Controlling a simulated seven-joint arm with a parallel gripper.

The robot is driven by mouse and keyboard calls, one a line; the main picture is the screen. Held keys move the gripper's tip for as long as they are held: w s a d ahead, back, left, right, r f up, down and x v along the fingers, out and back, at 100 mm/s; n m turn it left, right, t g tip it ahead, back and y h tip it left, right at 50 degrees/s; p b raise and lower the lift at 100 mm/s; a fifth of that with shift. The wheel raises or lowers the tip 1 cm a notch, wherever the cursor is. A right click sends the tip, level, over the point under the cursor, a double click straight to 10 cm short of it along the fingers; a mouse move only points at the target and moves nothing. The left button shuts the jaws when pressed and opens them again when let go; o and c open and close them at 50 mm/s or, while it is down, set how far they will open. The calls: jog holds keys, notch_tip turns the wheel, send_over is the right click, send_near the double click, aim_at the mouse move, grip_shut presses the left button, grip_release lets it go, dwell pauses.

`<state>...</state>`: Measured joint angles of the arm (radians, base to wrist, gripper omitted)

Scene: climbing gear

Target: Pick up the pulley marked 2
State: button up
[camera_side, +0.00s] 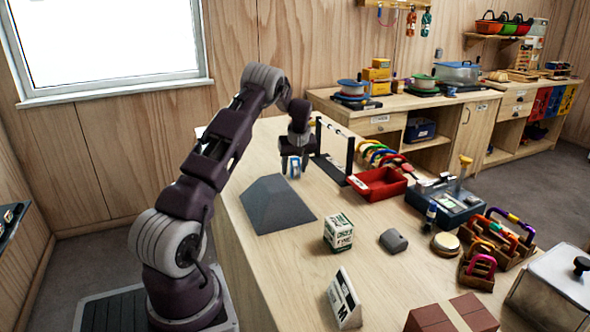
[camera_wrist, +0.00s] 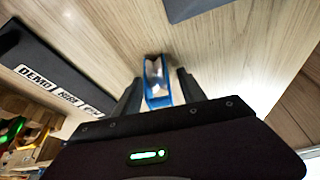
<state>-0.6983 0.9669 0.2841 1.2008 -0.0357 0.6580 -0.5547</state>
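A small blue and white pulley (camera_wrist: 157,88) is between the two fingers of my gripper (camera_wrist: 160,86) in the wrist view. The fingers stand apart on either side of it, with a narrow gap showing at the right finger. In the side view the pulley (camera_side: 294,168) shows below my gripper (camera_side: 295,163), behind the grey ramp-like block. I cannot read a number on it. Its contact with the table is hard to make out.
The grey block (camera_side: 275,204) lies close in front of the gripper. A black rack frame (camera_side: 334,165) and red tray (camera_side: 377,184) stand to the right. A green-white box (camera_side: 339,232) and a grey piece (camera_side: 393,240) are nearer. Bare wood lies between them.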

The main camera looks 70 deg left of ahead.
grip_shut()
jog(key=shift+r, duration=0.1)
